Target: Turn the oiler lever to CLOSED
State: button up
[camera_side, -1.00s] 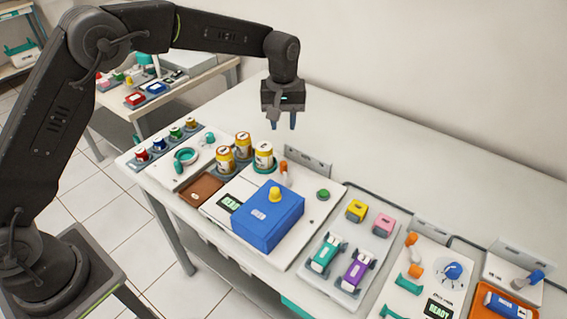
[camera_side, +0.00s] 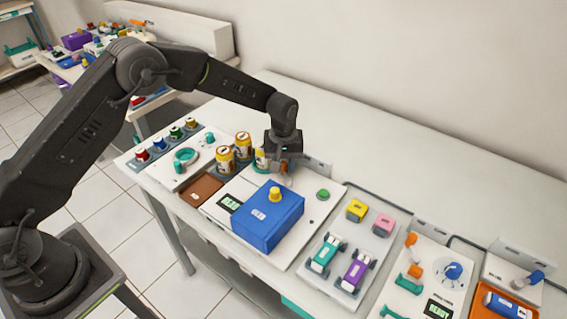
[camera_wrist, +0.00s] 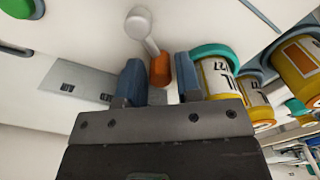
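A small lever with an orange grip (camera_wrist: 160,71) and a white pivot end (camera_wrist: 138,22) shows in the wrist view. In the side view its orange part (camera_side: 285,168) is largely hidden under my gripper. My gripper (camera_wrist: 160,80) is open, its blue fingers on either side of the orange grip. A gap shows on both sides, so neither finger clearly touches it. The lever stands on a white panel behind the blue box (camera_side: 270,222). I cannot read any OPEN or CLOSED marking.
A green button (camera_side: 323,194) sits on the same panel. A grey wall plate (camera_wrist: 75,82) is near the left finger. Toy-like teal and purple pieces (camera_side: 355,270) lie farther right.

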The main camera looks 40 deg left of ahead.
aim_at(296, 176)
jog(key=shift+f, duration=0.1)
grip_shut()
dwell(0.4)
jog(key=m, duration=0.2)
jog(key=d+m, duration=0.1)
jog(key=w+m, duration=0.1)
jog(key=m, duration=0.1)
jog(key=shift+w+d+m, duration=0.1)
jog(key=shift+d+m, duration=0.2)
jog(key=shift+w+d+m, duration=0.1)
jog(key=shift+d+m, duration=0.3)
jog(key=shift+m, duration=0.75)
jog(key=shift+w+d+m, duration=0.1)
jog(key=shift+d+m, duration=0.25)
jog(key=shift+m, duration=0.8)
